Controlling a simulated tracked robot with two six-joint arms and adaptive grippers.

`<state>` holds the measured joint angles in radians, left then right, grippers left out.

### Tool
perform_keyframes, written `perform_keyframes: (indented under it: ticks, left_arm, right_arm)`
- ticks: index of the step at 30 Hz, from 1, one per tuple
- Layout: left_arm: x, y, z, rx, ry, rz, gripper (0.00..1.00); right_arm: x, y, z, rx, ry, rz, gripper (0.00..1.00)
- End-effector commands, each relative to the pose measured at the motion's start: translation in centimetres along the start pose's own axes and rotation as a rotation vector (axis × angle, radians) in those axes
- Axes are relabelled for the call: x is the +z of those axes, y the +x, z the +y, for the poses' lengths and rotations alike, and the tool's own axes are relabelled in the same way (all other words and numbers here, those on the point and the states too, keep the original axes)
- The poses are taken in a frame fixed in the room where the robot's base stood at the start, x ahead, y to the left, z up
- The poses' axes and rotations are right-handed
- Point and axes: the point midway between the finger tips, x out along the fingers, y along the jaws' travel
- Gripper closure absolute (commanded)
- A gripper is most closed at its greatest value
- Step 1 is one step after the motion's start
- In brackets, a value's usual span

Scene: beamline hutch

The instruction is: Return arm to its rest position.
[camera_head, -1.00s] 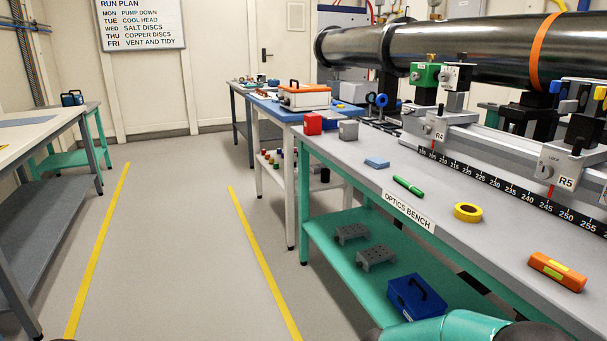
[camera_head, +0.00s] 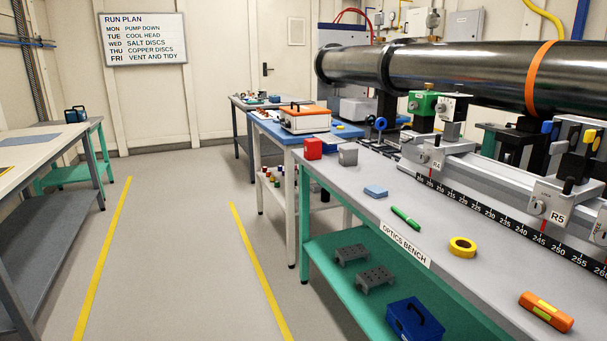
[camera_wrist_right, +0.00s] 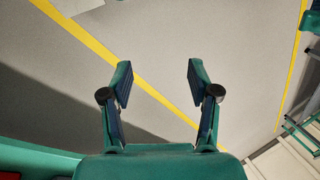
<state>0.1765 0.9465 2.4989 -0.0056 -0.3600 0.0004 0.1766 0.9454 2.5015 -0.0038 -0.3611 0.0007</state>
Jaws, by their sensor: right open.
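My right gripper (camera_wrist_right: 158,85) shows in the right wrist view. Its two fingers stand apart, with nothing between them. Beyond them are the grey floor (camera_wrist_right: 195,60) and a yellow floor line (camera_wrist_right: 105,52). Neither gripper and no part of my arms shows in the head view. My left gripper is in neither view.
The optics bench (camera_head: 345,180) runs along the right, carrying a red block (camera_head: 313,148), a yellow tape roll (camera_head: 462,246) and an orange level (camera_head: 546,311). A pale table (camera_head: 30,155) stands at left. The floor aisle (camera_head: 180,230) between yellow lines is clear.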

Motion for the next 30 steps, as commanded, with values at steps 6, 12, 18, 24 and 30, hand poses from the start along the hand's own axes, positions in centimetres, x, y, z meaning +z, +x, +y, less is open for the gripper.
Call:
perform_keyframes:
  ticks: [6,12,18,24,30]
  left_arm:
    - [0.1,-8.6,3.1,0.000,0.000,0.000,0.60]
    - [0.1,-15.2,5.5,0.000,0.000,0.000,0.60]
    - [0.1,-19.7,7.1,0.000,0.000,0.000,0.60]
    - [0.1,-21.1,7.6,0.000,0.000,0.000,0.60]
    - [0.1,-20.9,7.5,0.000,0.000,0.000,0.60]
  right_arm:
    - [0.0,-8.6,-3.1,0.000,-0.001,0.001,0.39]
    - [0.1,-15.2,-5.5,-0.001,-0.002,0.001,0.39]
    - [0.1,-19.7,-7.1,-0.001,-0.002,0.000,0.39]
    - [0.1,-21.1,-7.6,-0.001,-0.002,0.000,0.39]
    - [0.1,-20.9,-7.6,-0.001,-0.002,0.000,0.58]
